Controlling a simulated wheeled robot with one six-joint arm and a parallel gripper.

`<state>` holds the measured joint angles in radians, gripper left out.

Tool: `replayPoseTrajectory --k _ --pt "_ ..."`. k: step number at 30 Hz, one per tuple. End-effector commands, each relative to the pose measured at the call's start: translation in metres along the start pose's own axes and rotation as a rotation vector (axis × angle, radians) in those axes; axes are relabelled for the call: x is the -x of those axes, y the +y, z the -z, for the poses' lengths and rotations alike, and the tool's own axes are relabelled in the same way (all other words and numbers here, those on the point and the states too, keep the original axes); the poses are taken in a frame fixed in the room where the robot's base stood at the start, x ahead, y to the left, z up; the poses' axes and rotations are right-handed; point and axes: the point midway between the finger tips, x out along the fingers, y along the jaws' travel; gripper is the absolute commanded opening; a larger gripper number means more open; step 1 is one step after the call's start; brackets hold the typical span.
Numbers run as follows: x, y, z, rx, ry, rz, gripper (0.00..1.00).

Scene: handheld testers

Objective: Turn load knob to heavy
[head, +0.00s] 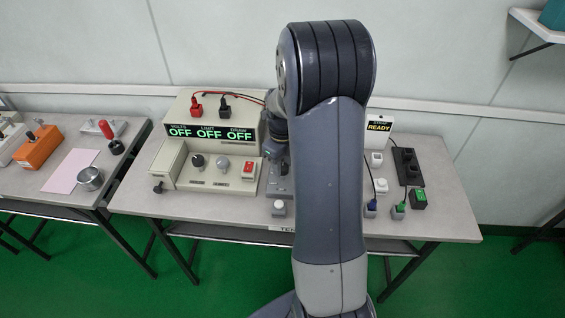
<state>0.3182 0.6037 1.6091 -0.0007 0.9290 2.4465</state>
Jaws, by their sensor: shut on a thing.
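My gripper (277,158) is seen only in part, at the left edge of my arm, which hides much of it. It points down at a small grey box (275,189) right of the beige unit. It is shut on what seems to be a dark knob on that box. The knob's pointer and any heavy marking cannot be made out. The beige unit (180,120) has a display (209,133) reading OFF three times, a black knob (197,161), a grey knob (223,164) and a red switch (248,169).
Red and black plugs (225,103) sit on the beige unit. Right of my arm stand a READY display (379,126), a black power strip (407,166) and blue and green plugs (398,208). The left table (45,197) holds an orange box (38,147) and a metal cylinder (90,178).

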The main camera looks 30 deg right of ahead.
Motion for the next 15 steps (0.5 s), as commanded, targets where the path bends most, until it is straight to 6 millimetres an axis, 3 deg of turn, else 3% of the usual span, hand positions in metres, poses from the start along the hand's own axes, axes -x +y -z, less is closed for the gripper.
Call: replayPoseTrajectory --k 10,11,15 --pt "0.0008 -0.0005 -0.0005 -0.006 -0.002 0.001 0.11" --pt "0.0008 -0.0005 -0.0005 -0.006 -0.002 0.001 0.35" --pt "0.0006 -0.0004 -0.0004 -0.005 -0.002 0.001 0.46"
